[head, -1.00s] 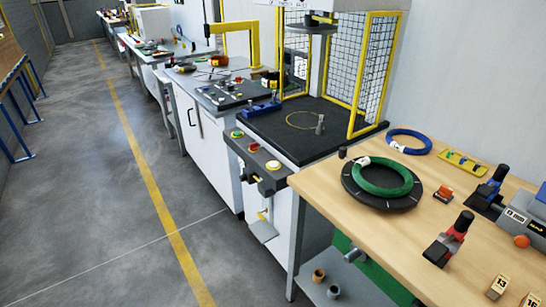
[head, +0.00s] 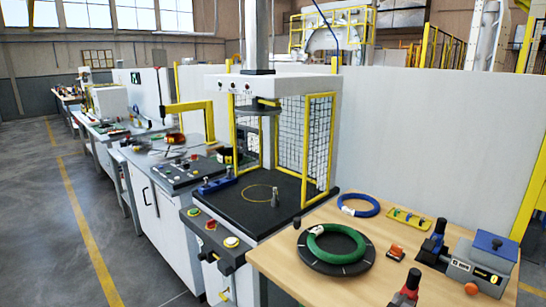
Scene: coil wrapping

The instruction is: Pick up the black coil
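I cannot clearly make out a black coil in the head view. A green coil (head: 338,257) with a white tag lies on a round black disc (head: 312,266) on the wooden table at the right. A blue coil (head: 364,212) with a white tag lies flat behind it. A dark reddish round item (head: 175,138), too small to identify, sits on the farther bench at the left. Neither of my grippers is in view.
The wooden table (head: 258,255) also bears a yellow tray (head: 409,218), a small orange item (head: 396,252) and a grey-blue device (head: 480,263). A caged press station (head: 285,150) with a black bed stands left of it. Open floor (head: 45,235) lies at the far left.

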